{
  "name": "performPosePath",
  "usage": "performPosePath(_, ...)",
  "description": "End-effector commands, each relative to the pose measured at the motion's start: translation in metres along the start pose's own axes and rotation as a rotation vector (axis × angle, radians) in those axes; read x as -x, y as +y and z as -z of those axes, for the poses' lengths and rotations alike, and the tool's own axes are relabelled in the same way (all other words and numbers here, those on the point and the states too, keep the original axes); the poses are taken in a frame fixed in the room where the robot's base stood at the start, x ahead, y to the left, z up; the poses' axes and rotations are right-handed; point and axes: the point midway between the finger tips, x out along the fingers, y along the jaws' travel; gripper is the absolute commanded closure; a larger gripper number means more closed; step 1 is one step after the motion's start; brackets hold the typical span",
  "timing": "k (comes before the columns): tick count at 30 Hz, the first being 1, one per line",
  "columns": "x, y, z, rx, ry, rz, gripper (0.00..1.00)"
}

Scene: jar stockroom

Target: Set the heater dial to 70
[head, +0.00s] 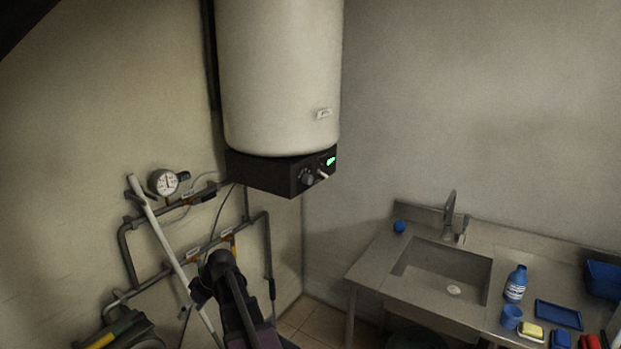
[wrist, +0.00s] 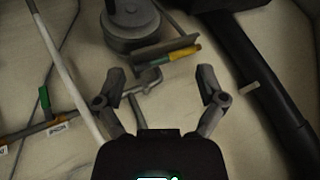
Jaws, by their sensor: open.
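The heater is a large white tank (head: 280,75) on the wall, with a black control box (head: 265,172) under it. The heater dial (head: 306,178) is a dark round knob on the box's front, next to a small light-coloured lever and below a lit green display (head: 331,161). The dial's setting is too small to read. My gripper (wrist: 165,85) shows in the wrist view with its two fingers spread and nothing between them. In the head view my arm is low at the bottom centre, well below the control box and apart from it. The dial is not recognisable in the wrist view.
A round gauge (head: 164,182) and grey pipes (head: 127,250) are on the left wall, with a pale pole (head: 165,235) leaning before them. A steel sink counter (head: 370,272) at the right holds a blue bottle (head: 515,284) and several small items. Space before the control box looks clear.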

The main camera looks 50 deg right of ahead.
Motion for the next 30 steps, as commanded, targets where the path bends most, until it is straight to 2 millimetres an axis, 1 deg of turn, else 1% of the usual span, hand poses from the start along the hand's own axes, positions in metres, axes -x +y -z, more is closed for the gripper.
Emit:
performPosePath(1,0.013,0.015,0.008,0.007,0.034,0.008,0.10)
performPosePath(6,0.051,0.055,0.022,0.048,0.151,0.031,0.10)
performPosePath(11,0.091,0.093,0.032,0.093,0.265,0.037,0.10)
performPosePath(15,0.129,0.128,0.036,0.131,0.368,0.026,0.10)
performPosePath(17,0.146,0.143,0.036,0.148,0.413,0.018,0.10)
performPosePath(23,0.208,0.194,0.033,0.206,0.561,-0.027,0.10)
performPosePath(24,0.222,0.204,0.031,0.217,0.591,-0.040,0.10)
performPosePath(29,0.276,0.244,0.020,0.266,0.707,-0.100,0.10)
performPosePath(30,0.290,0.254,0.016,0.277,0.736,-0.118,0.10)
